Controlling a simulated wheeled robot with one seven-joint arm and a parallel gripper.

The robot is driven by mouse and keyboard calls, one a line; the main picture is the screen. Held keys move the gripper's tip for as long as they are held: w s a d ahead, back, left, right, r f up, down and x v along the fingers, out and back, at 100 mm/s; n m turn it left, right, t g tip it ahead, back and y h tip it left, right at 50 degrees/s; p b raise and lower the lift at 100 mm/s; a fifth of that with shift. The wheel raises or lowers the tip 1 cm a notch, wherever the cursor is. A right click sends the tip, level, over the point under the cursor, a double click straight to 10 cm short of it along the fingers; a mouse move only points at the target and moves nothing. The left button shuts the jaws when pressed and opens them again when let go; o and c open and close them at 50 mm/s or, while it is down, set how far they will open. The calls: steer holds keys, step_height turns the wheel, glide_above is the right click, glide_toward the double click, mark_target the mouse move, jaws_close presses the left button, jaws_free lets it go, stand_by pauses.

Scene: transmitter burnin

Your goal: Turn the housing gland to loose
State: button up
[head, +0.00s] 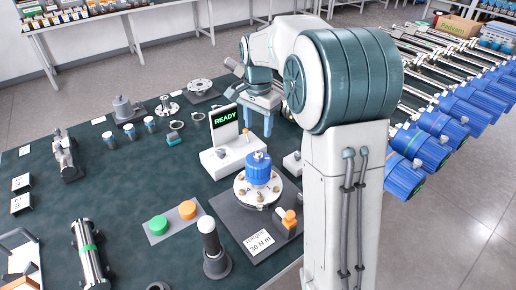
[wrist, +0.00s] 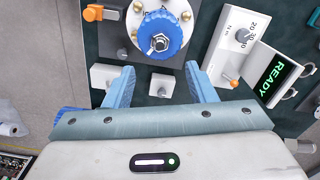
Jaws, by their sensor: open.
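The blue housing (head: 258,172) stands upright on a round bolted flange (head: 244,190) on a grey plate. A metal hex fitting, which looks like the gland, tops it (head: 258,155). In the wrist view the hex fitting (wrist: 160,42) sits at the centre of the blue housing (wrist: 172,48), ahead of my fingers. My gripper (wrist: 160,72) is open and empty, its two blue fingers spread wide. In the head view my gripper (head: 259,120) is behind the housing, over the bench. I cannot read any loose or tight mark on the fitting.
A white control box (head: 222,158) with a READY display (head: 225,125) stands behind the housing. An orange lever (head: 289,220) and a torque label (head: 258,243) are in front. Green (head: 158,225) and orange (head: 187,209) buttons sit left. A small white block (wrist: 162,86) lies between my fingers' view.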

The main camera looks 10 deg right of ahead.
mark_target(258, 152)
step_height(258, 152, down, 10)
steer(key=shift+r+p, duration=0.1)
steer(key=shift+p, duration=0.4)
steer(key=shift+c, duration=0.3)
steer(key=c, duration=0.9)
